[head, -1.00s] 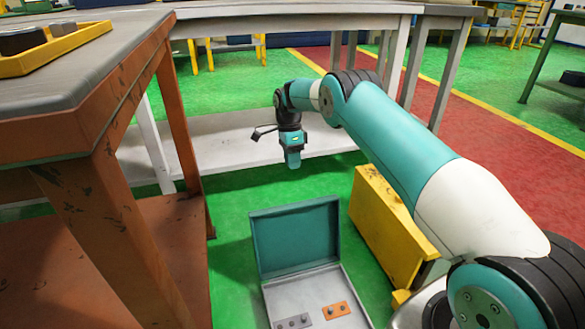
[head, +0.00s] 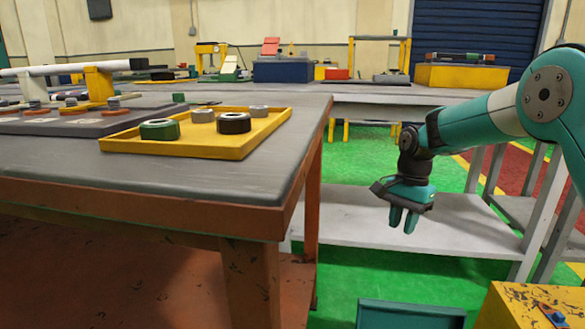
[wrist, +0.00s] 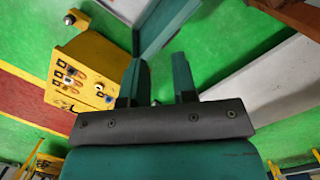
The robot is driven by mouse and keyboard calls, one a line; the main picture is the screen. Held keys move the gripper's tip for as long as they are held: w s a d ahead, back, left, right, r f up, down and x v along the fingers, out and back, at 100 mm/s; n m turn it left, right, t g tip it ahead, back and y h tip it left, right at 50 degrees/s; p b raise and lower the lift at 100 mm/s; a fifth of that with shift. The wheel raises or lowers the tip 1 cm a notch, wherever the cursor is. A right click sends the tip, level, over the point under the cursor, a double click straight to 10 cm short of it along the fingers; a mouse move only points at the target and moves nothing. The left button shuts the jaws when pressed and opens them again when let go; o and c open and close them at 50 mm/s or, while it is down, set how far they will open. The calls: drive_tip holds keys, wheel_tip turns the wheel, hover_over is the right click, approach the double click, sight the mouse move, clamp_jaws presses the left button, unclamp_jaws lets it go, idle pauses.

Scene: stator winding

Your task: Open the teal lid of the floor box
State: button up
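The teal lid (head: 411,315) of the floor box shows only by its upper part at the bottom edge of the head view. It stands raised; the box's inside is below the picture. In the wrist view the lid (wrist: 172,22) shows at the top, beyond the fingertips, with a pale strip of the box beside it. My gripper (head: 403,220) hangs fingers-down above and behind the lid, apart from it. Its two teal fingers (wrist: 159,80) are spread with nothing between them.
A yellow control box (head: 530,306) with buttons stands right of the floor box. A workbench (head: 250,190) with a yellow tray (head: 205,142) of round parts fills the left. A pale low shelf (head: 460,235) lies behind my gripper. Green floor is free between.

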drive_tip(key=s+a+r+n+t+y, duration=0.1)
drive_tip(key=s+a+r+n, duration=0.25)
drive_tip(key=s, duration=0.35)
drive_tip(key=s+a+r+n, duration=0.3)
drive_tip(key=s+r+n, duration=0.2)
drive_tip(key=s, duration=0.2)
drive_tip(key=s+a+r+n+y+p, duration=0.15)
drive_tip(key=s+n, duration=0.35)
drive_tip(key=s, duration=0.6)
drive_tip(key=s+a+n+y+p, duration=0.15)
drive_tip(key=s+n, duration=0.25)
drive_tip(key=s, duration=0.6)
wheel_tip(320, 180, up, 38)
drive_tip(key=h+p, duration=0.1)
drive_tip(key=p, duration=3.6)
drive_tip(key=shift+w+a, duration=0.3)
drive_tip(key=shift+f, duration=0.15)
